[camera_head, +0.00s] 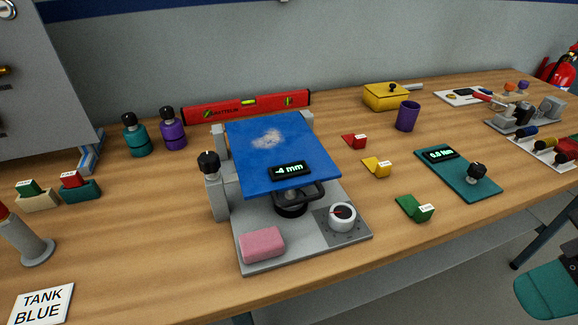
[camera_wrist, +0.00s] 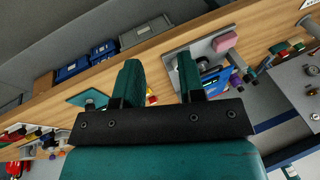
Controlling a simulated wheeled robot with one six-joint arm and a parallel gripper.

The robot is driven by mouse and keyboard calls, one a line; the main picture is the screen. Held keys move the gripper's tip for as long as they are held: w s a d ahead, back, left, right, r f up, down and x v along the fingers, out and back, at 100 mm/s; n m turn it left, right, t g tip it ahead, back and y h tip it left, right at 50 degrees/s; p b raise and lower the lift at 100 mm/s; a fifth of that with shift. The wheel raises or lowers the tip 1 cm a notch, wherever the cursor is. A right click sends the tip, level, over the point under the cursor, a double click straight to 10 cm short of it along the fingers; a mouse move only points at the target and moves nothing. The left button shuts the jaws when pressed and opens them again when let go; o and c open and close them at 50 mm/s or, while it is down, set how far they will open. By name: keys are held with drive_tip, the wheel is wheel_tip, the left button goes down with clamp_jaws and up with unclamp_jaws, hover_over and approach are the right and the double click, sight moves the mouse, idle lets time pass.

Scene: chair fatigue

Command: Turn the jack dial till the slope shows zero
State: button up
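The jack stand has a grey base (camera_head: 290,253) and a blue tilting plate (camera_head: 262,150) with a white smear. A small black display (camera_head: 290,170) on the plate's front edge reads 4 mm, apparently with a minus sign. The white jack dial (camera_head: 342,217) with a red mark sits at the base's front right corner. A black knob (camera_head: 208,161) is on the stand's left post. My gripper (camera_wrist: 160,65) shows in the wrist view with its two teal fingers apart and nothing between them. It is away from the stand, whose base (camera_wrist: 178,57) appears beyond the right finger.
A pink block (camera_head: 262,244) lies on the base left of the dial. Red (camera_head: 354,141), yellow (camera_head: 376,167) and green (camera_head: 414,208) tagged blocks stand right of it. A teal torque panel (camera_head: 457,180) is further right. A red level (camera_head: 247,107) lies behind.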

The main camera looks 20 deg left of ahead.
drive_tip(key=shift+o, duration=0.4)
drive_tip(key=o, duration=0.4)
drive_tip(key=shift+w+r, duration=0.1)
drive_tip(key=shift+w, duration=0.05)
drive_tip(key=shift+o, duration=1.2)
drive_tip(key=w+a+n+y+p, duration=0.1)
drive_tip(key=w+a+n, duration=0.1)
drive_tip(key=w, duration=0.3)
drive_tip(key=w+a+n+g+y+p, duration=0.1)
drive_tip(key=w+a+n+p, duration=0.1)
drive_tip(key=w+a+n, duration=0.1)
drive_tip(key=shift+w+r+n, duration=0.45)
drive_tip(key=shift+w+n, duration=0.4)
drive_tip(key=shift+n, duration=0.25)
drive_tip(key=n+g+y+p, duration=0.1)
drive_tip(key=n+y+p, duration=0.1)
drive_tip(key=n, duration=0.5)
approach(344, 212)
drive_tip(key=p+x, duration=0.3)
drive_tip(key=x, duration=0.6)
drive_tip(key=shift+a+f+p, duration=0.1)
drive_tip(key=shift+a+p, duration=0.05)
drive_tip(key=shift+p, duration=0.2)
drive_tip(key=c, duration=0.9)
